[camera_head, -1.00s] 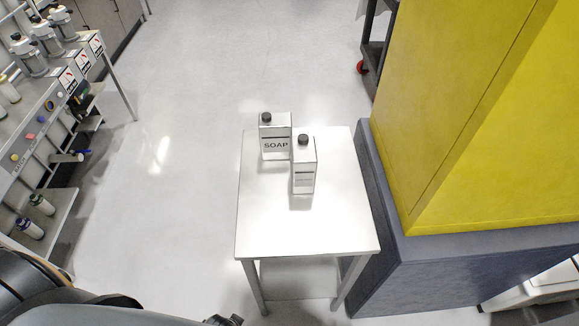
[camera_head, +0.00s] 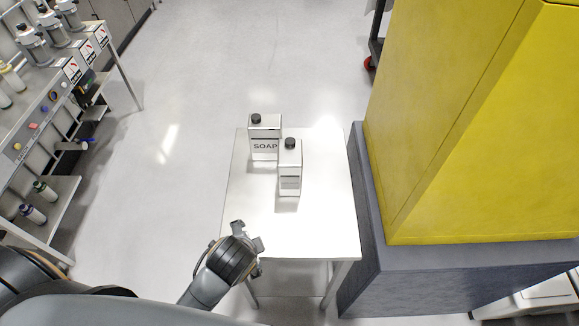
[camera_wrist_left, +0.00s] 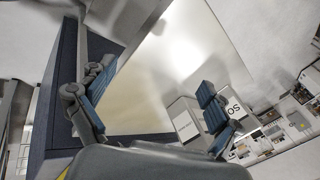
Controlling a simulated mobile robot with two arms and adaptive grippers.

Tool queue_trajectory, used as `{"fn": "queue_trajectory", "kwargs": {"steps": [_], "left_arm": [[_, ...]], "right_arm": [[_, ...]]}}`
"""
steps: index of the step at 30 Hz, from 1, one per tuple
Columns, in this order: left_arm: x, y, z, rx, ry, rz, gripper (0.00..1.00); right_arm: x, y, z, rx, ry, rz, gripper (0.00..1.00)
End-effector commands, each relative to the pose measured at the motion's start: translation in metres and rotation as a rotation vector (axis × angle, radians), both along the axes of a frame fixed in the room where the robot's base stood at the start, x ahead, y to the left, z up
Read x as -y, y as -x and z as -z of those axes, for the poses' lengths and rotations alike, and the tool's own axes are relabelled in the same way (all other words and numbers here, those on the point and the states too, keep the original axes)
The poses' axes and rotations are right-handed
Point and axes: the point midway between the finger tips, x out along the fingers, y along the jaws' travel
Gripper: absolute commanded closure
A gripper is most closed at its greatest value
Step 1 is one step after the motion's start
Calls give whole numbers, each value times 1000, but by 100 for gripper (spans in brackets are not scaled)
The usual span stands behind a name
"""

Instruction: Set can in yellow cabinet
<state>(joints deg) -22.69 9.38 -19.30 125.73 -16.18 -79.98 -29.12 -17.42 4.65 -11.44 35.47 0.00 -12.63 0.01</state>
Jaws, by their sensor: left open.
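Two white cans with black caps stand upright on a small white table (camera_head: 325,225). The rear can (camera_head: 265,145) is labelled SOAP; the front can (camera_head: 290,172) stands close to its right and slightly nearer me. My left gripper (camera_head: 254,240) is at the table's front left corner, short of both cans. In the left wrist view its blue-padded fingers (camera_wrist_left: 150,102) are spread and empty, with the front can (camera_wrist_left: 186,122) and the SOAP can (camera_wrist_left: 236,112) beyond and partly behind the right finger. The yellow cabinet (camera_head: 450,120) stands on the right. My right gripper is not in view.
The cabinet sits on a dark grey plinth (camera_head: 440,270) close along the table's right side. A workbench (camera_head: 45,130) with bottles and coloured knobs stands on the left. Clear floor (camera_head: 190,110) lies between the bench and the table.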

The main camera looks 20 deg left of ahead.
Motion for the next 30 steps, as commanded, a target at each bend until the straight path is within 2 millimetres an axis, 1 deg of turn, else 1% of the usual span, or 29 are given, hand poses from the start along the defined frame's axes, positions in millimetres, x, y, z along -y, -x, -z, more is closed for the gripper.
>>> {"fn": "queue_trajectory", "kwargs": {"steps": [1,5,8,9,12,15,18,21,23,26,30], "left_arm": [[4,-12,-4,20,-75,98,9],[14,-45,-19,71,-348,411,9],[26,-74,-39,104,-644,692,9],[33,-85,-48,114,-775,802,9],[47,-107,-70,115,-1087,1024,9],[60,-120,-88,99,-1340,1169,9],[69,-128,-100,79,-1513,1252,9],[72,-133,-105,65,-1602,1290,9],[72,-139,-105,58,-1624,1299,9],[67,-156,-102,56,-1628,1299,9],[59,-182,-93,56,-1624,1298,9]], "right_arm": [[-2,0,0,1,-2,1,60],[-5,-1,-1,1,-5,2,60],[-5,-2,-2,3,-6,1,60],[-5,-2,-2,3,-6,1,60],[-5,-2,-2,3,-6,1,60],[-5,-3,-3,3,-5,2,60],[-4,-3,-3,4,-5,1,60],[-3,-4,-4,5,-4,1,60],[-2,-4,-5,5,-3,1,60],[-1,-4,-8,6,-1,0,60],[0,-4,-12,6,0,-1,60]]}}
